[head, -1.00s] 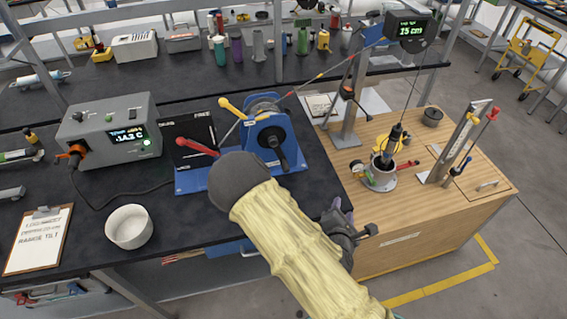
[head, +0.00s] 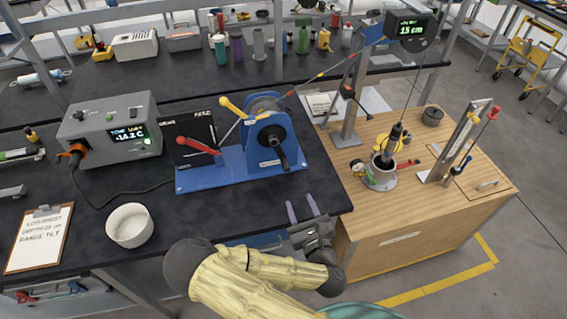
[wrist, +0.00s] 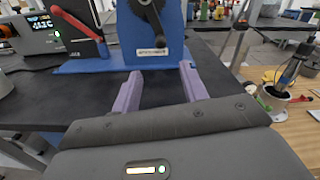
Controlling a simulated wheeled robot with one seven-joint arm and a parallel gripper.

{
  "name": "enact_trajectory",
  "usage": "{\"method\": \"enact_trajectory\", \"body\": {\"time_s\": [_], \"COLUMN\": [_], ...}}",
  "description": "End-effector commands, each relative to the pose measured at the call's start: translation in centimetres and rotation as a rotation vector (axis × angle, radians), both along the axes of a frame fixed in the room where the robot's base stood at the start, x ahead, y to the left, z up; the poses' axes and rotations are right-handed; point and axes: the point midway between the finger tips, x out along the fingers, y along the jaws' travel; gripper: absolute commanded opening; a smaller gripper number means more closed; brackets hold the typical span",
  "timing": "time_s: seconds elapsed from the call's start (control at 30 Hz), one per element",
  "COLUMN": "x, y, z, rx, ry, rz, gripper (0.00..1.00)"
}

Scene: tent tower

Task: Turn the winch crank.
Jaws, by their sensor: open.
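The blue winch (head: 268,138) stands on a blue base plate (head: 215,175) on the dark bench. Its black crank (head: 279,150) is on the front face, with the dark handle end pointing down and right. The crank also shows at the top of the wrist view (wrist: 153,14). A lever with a red grip (head: 198,145) and one with a yellow knob (head: 232,107) are on the left of the winch. My gripper (head: 302,207) is open and empty, its purple fingers at the bench's front edge, in front of and below the crank, apart from it. In the wrist view my gripper (wrist: 158,88) points toward the winch.
A grey meter box (head: 110,130), a white bowl (head: 130,226) and a clipboard (head: 39,240) are on the bench to the left. A wooden cabinet (head: 420,210) on the right bears a probe in a round holder (head: 380,175). A cable runs from the winch drum to a post (head: 350,100).

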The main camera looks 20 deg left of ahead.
Motion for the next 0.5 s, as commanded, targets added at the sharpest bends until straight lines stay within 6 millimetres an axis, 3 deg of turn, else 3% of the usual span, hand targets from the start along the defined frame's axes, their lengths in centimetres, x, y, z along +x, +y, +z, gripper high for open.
{"method": "enact_trajectory", "body": {"time_s": [0.5], "x": [7.1], "y": [4.6], "z": [0.3], "rx": [0.003], "ry": [-0.001], "rz": [0.001], "gripper": [0.44]}}
